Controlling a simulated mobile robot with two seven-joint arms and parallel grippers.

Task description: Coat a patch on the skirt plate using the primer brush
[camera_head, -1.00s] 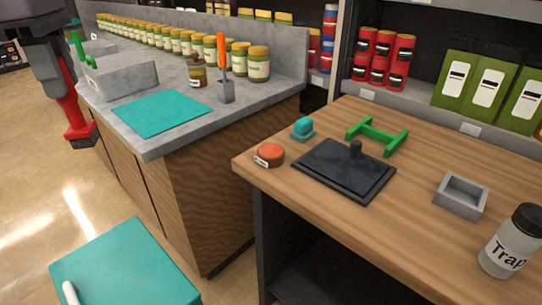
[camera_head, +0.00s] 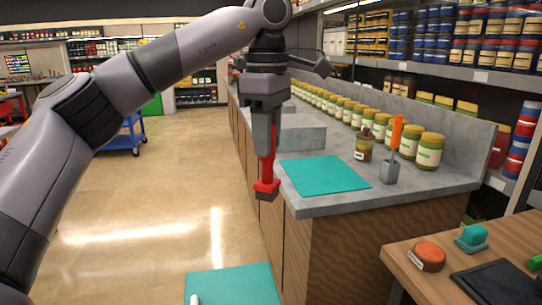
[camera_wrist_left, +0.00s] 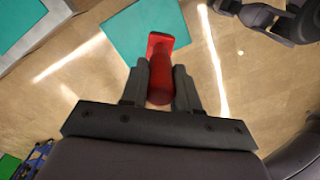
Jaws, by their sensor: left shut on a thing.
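My left gripper (camera_head: 266,148) hangs in front of the grey counter (camera_head: 335,205) and is shut on a red tool (camera_head: 267,178). The tool points down with a wider, blocky red end at the bottom, apart from the counter. The left wrist view shows the red tool (camera_wrist_left: 160,72) between both fingers. I cannot tell whether it is the primer brush. An orange-handled tool (camera_head: 397,130) stands in a small grey holder (camera_head: 389,172) on the counter. No skirt plate can be identified for sure. My right gripper is not in view.
A teal mat (camera_head: 323,175) lies on the counter, with a grey block (camera_head: 303,132), an amber jar (camera_head: 364,146) and a row of jars behind. A wooden table (camera_head: 405,262) at right holds a round orange item (camera_head: 427,256). A teal-topped surface (camera_head: 235,284) is at the bottom.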

